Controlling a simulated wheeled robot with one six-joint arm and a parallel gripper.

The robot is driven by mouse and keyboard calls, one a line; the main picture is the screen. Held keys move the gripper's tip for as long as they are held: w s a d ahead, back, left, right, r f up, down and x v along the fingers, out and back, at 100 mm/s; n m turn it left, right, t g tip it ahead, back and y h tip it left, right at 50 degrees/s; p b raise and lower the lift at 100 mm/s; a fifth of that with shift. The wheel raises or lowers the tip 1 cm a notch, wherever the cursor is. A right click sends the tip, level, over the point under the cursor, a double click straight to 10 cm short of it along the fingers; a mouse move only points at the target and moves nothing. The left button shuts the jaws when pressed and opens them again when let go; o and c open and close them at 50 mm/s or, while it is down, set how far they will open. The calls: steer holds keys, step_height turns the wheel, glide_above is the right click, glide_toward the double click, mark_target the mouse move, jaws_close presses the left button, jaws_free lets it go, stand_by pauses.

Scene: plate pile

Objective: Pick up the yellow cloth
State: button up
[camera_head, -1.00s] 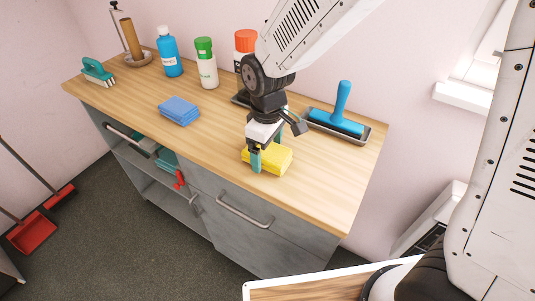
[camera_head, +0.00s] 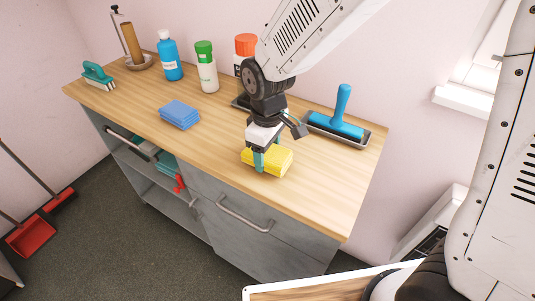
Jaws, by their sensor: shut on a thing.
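The yellow cloth (camera_head: 281,162) is a folded stack on the wooden counter top, toward the front edge. My gripper (camera_head: 264,160) points down at the left part of the cloth, with one teal finger in front of it and the other behind. The jaws are shut on the cloth. The cloth looks to be at counter level; I cannot tell whether it is lifted. My gripper hides part of its left side.
A folded blue cloth (camera_head: 179,115) lies to the left on the counter (camera_head: 215,128). A blue-handled tool in a tray (camera_head: 338,126) stands at the right. Bottles (camera_head: 207,70) and a teal brush (camera_head: 98,75) stand toward the back and left. The front right of the counter is clear.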

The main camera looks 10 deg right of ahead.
mark_target(267, 155)
step_height(267, 155, up, 2)
steer(key=shift+r, duration=0.2)
steer(key=shift+s+a+r, duration=0.15)
steer(key=shift+s+r, duration=0.05)
steer(key=shift+s, duration=0.45)
steer(key=s+a+r, duration=0.1)
steer(key=s+a, duration=0.2)
steer(key=s, duration=1.1)
steer(key=shift+s+r, duration=0.15)
steer(key=shift+s, duration=0.05)
steer(key=o, duration=0.4)
steer(key=c, duration=0.3)
